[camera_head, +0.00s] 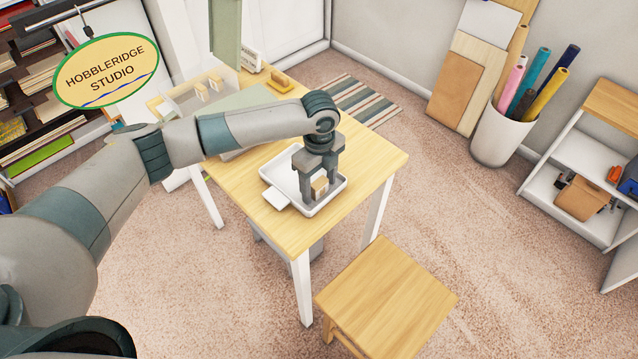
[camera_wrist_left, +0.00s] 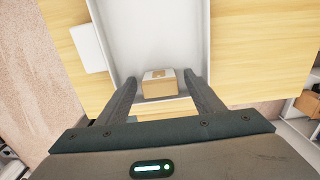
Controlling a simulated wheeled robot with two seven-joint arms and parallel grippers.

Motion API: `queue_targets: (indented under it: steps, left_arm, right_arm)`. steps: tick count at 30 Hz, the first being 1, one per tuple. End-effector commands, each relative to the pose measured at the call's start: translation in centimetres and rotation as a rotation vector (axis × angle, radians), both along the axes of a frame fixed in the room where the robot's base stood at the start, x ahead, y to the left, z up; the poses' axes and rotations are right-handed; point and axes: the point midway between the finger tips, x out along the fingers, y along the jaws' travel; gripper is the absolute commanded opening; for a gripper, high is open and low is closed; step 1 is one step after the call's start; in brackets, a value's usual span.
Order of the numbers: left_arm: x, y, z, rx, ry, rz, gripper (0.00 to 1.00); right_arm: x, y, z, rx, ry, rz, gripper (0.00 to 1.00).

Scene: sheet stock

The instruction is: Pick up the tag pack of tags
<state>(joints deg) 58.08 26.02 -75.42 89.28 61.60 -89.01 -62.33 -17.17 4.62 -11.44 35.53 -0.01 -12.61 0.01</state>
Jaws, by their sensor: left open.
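The tag pack (camera_head: 319,187), a small tan box-like pack with a pale band, sits in a white tray (camera_head: 334,198) on the wooden table. It also shows in the left wrist view (camera_wrist_left: 160,87), near the tray's wall. My left gripper (camera_head: 320,196) reaches down into the tray with its fingers on either side of the pack. In the left wrist view the fingers (camera_wrist_left: 160,84) are apart, with a gap between each finger and the pack. My right gripper is out of view.
A white card-like piece (camera_head: 276,201) lies at the tray's left edge. The table (camera_head: 385,165) holds a clear organiser (camera_head: 196,95) at the back. A wooden stool (camera_head: 387,297) stands in front. A bin of rolls (camera_head: 502,135) and a shelf (camera_head: 562,215) stand to the right.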

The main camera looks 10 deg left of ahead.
Motion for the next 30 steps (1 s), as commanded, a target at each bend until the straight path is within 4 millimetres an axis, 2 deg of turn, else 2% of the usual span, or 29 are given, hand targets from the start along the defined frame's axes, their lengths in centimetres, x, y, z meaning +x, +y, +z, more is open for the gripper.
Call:
queue_targets:
  steps: [15,18,21,30]
  left_arm:
    - [0.0,0.04,-0.3,0.0,0.0,0.0,0.61]
    - [0.0,0.04,-0.29,0.0,0.0,0.0,0.37]
    - [0.0,0.04,-0.29,0.0,0.0,0.0,0.17]
    - [0.01,0.03,-0.23,0.0,0.0,0.0,0.17]
  right_arm:
    - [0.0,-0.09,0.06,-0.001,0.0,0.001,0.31]
    - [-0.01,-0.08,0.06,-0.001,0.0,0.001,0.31]
    - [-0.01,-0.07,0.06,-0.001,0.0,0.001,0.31]
    - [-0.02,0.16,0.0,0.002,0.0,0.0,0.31]
